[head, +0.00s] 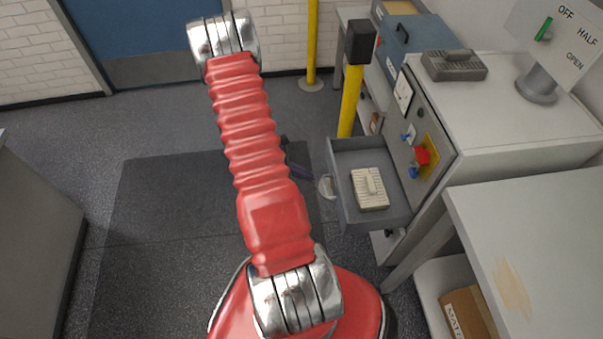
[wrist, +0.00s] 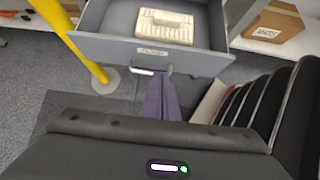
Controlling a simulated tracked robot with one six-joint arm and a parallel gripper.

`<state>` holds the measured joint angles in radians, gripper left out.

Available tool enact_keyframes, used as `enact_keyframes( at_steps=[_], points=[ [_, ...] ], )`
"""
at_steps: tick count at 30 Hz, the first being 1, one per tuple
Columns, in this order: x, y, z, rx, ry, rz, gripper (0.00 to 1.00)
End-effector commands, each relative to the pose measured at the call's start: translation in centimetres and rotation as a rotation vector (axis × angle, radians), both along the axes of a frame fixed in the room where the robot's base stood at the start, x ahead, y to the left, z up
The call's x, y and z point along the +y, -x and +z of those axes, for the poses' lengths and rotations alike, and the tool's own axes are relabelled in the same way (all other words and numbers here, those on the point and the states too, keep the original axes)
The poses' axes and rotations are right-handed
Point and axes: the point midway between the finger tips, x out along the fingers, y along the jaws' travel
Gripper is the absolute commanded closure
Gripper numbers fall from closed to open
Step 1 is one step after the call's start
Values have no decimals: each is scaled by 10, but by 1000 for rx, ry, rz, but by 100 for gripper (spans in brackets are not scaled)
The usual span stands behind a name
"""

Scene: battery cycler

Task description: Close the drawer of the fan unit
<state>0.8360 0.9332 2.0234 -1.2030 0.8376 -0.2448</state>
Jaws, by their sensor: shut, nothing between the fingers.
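The fan unit is a grey cabinet (head: 500,118) on the right in the head view, with knobs on its front panel. Its grey drawer (head: 385,213) is pulled out and holds a ribbed cream block (head: 370,188). In the wrist view the drawer front (wrist: 200,60) faces me, with a small label and a pale handle (wrist: 143,71). My gripper (head: 308,173) is just left of the drawer front in the head view, partly behind my arm. In the wrist view my gripper (wrist: 165,78) is shut and empty, its tips beside the handle's right end. I cannot tell whether they touch.
A yellow post (head: 351,95) stands close beyond the drawer. A white table (head: 540,240) is at the right, with a cardboard box (head: 467,312) beneath it. A grey cabinet (head: 35,230) is at the left. The floor mat (head: 165,215) between is clear.

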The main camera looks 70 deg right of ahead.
Motion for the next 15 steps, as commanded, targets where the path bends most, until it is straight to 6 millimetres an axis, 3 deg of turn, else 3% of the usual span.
enact_keyframes(
  at_steps=[10, 15],
  points=[
    [-19, 35, -39, 1, -2, -3, 100],
    [-31, 54, -39, 0, 0, -3, 100]
  ],
)
